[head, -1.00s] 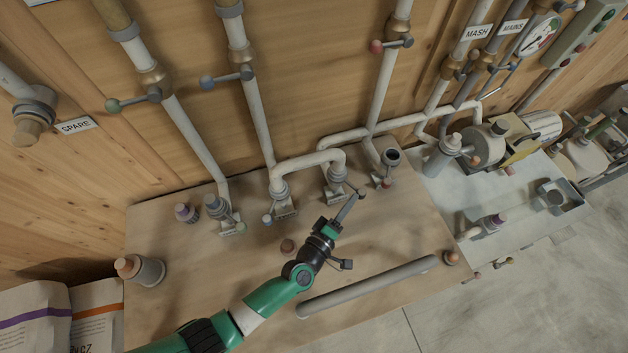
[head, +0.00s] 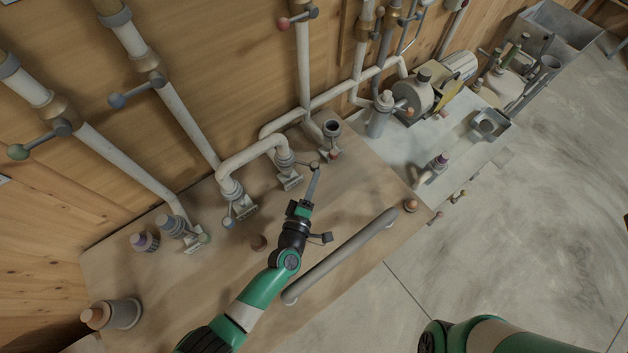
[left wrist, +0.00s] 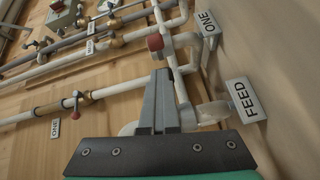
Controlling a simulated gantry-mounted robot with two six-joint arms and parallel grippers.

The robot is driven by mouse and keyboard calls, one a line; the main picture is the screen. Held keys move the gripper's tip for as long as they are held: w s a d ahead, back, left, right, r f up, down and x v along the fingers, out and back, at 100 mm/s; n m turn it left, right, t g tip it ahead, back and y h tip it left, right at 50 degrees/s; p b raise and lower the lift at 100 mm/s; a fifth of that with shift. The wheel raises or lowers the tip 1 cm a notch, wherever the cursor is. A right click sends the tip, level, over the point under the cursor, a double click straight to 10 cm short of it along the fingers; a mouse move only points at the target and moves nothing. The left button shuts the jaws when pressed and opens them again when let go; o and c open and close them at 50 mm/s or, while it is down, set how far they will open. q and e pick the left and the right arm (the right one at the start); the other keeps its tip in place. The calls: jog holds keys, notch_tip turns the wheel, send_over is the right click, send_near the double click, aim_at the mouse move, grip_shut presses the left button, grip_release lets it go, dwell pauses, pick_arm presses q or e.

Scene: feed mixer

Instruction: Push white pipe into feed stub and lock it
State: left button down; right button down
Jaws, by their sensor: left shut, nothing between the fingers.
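The white pipe (head: 248,153) is a bent bridge near the wall. Its left end goes down at a collared stub (head: 232,192), its right end at a second collared stub (head: 285,160); how deep it sits is unclear. My left gripper (head: 315,172) is shut and empty, just right of the second stub. Whether it touches anything there cannot be told. In the head view these labels are too small to read. My right gripper is out of view.
A grey tube (head: 342,255) lies along the table's front edge. An open upright stub (head: 332,130) stands to the right, and a capped fitting (head: 112,314) at the left. Wall pipes with lever valves (head: 298,20) rise behind.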

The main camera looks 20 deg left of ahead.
pick_arm(q)
jog(key=s+d+r+p, duration=0.1)
jog(key=s+r+p, duration=0.4)
jog(key=r+p, duration=0.55)
jog(key=s+d+r+p, duration=0.2)
jog(key=s+p, duration=0.1)
jog(key=s, duration=0.5)
jog(key=shift+s+r+p, duration=0.25)
jog(key=shift+s+p, duration=0.05)
jog(key=shift+s, duration=0.05)
jog(key=shift+a, duration=0.1)
